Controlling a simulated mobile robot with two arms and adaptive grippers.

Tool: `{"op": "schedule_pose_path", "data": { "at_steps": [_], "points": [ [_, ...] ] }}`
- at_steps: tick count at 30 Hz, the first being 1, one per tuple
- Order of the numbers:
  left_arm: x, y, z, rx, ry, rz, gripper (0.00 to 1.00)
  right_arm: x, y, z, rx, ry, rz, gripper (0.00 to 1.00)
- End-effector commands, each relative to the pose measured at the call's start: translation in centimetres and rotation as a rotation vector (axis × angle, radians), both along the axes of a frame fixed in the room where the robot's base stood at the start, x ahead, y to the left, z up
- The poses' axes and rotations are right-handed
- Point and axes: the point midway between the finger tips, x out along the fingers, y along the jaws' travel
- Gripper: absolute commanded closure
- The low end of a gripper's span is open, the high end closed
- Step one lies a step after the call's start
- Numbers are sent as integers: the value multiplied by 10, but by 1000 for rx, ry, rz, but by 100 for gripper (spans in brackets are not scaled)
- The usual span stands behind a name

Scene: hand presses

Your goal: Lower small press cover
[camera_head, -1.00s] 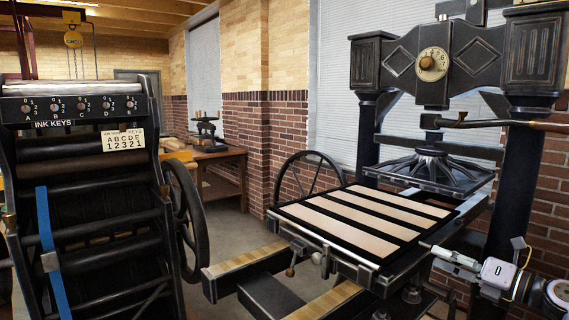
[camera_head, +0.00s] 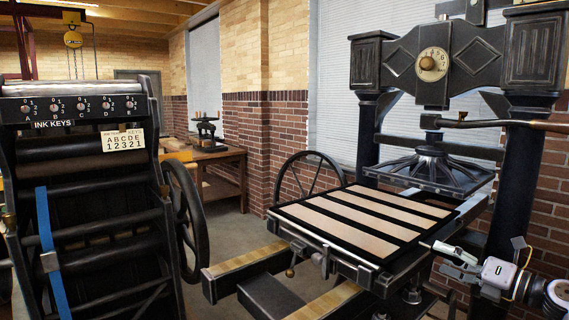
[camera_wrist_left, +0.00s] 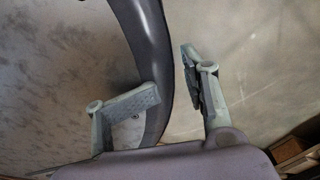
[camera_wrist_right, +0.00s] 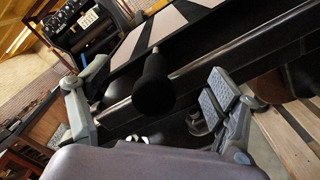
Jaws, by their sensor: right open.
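The press stands at the right of the head view. A flat, dark-framed panel with several pale strips (camera_head: 372,218) lies level over its bed; which part is the hinged cover I cannot tell. My right gripper (camera_head: 448,257) is beside the panel's right front corner. In the right wrist view it (camera_wrist_right: 155,95) is open, with a dark rounded handle (camera_wrist_right: 153,88) showing between the fingers, not gripped. My left gripper (camera_wrist_left: 172,85) is open and empty in the left wrist view, with a dark curved rim (camera_wrist_left: 147,40) behind it; it is outside the head view.
A large inking machine (camera_head: 85,180) with rollers and a spoked wheel (camera_head: 186,222) stands at the left. The press's rails (camera_head: 240,262) jut toward the front. A wooden table (camera_head: 218,160) with a smaller press (camera_head: 206,130) is at the back. Some floor is clear between the machines.

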Motion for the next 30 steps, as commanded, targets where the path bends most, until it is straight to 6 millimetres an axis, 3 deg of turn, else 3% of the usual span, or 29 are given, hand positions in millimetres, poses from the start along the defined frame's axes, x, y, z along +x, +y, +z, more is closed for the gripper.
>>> {"op": "schedule_pose_path", "data": {
  "at_steps": [24,30],
  "points": [
    [2,0,-18,4,13,2,60,-44,-34,-2,-2,1,-1,17],
    [29,1,-12,6,-14,6,60,-50,-39,-2,0,0,-1,17]
  ]
}}
